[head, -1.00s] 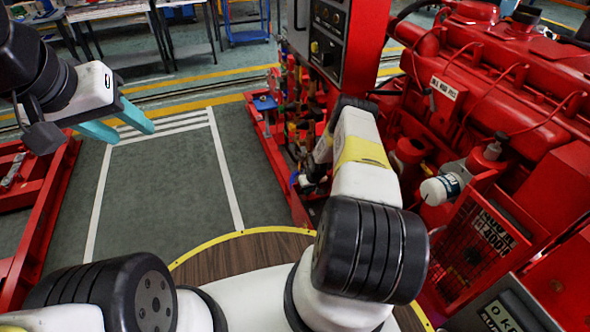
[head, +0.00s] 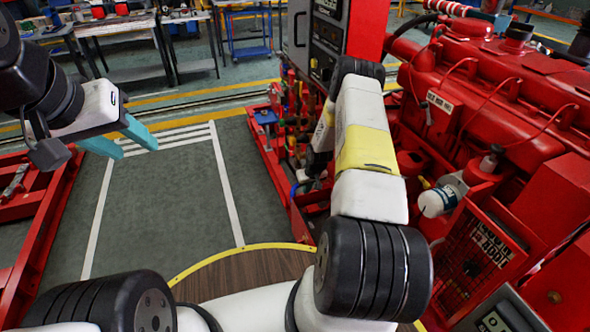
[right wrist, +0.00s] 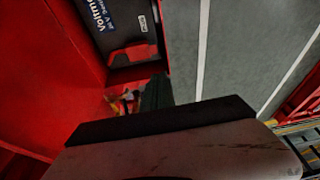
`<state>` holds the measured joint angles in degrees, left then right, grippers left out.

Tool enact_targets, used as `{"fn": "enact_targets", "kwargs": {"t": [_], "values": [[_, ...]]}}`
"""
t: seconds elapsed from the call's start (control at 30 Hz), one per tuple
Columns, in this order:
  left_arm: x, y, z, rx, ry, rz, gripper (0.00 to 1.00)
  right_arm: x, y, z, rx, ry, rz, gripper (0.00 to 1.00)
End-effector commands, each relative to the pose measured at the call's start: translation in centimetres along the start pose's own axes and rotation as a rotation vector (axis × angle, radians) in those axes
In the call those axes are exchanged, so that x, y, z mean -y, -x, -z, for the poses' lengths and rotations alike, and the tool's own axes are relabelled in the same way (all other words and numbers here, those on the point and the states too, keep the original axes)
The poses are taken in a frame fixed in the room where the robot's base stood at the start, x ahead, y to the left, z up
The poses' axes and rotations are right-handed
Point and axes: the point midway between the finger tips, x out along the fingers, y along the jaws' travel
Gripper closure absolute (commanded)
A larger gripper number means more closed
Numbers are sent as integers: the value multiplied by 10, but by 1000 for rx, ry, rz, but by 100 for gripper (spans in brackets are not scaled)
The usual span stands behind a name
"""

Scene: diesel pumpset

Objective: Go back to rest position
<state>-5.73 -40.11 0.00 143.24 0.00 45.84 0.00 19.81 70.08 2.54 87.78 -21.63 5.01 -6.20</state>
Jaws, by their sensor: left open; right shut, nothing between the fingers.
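My left gripper (head: 136,147) hangs at the left in the head view, its two teal fingers apart and empty over the grey floor. My right arm (head: 365,150) reaches forward in the middle of the head view, beside the red engine, and hides its own gripper there. In the right wrist view, the body of my right gripper fills the lower part. Its dark green fingers (right wrist: 157,92) show in shadow just beyond the body, together and with nothing seen between them, close to a red panel.
The red engine (head: 500,100) fills the right side. A control cabinet (head: 328,40) stands just beyond my right arm. Red frames lie at the left (head: 40,215) and centre (head: 268,160). Worktables (head: 120,30) stand at the back. The marked floor (head: 165,195) between is clear.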

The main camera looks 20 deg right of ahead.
Motion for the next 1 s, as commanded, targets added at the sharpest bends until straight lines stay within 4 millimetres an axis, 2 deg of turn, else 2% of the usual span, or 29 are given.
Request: {"fn": "enact_targets", "kwargs": {"t": [0.23,0.27,0.37,0.47,0.53,0.7,0.83,1.0], "values": [[0,0,0,0,0,0,55,3,12,2,-1,0,-1,100],[0,0,0,0,0,0,55,2,16,5,-3,0,-3,100],[0,0,0,0,0,0,55,2,46,22,-14,0,-12,100],[0,0,0,0,0,0,55,5,97,46,-30,0,-26,100],[0,0,0,0,0,0,55,10,141,60,-41,-3,-35,100],[0,0,0,0,0,0,55,29,246,78,-70,-13,-48,100],[0,0,0,0,0,0,55,49,322,77,-95,-23,-51,100],[0,0,0,0,0,0,55,78,413,58,-129,-38,-44,100]]}}
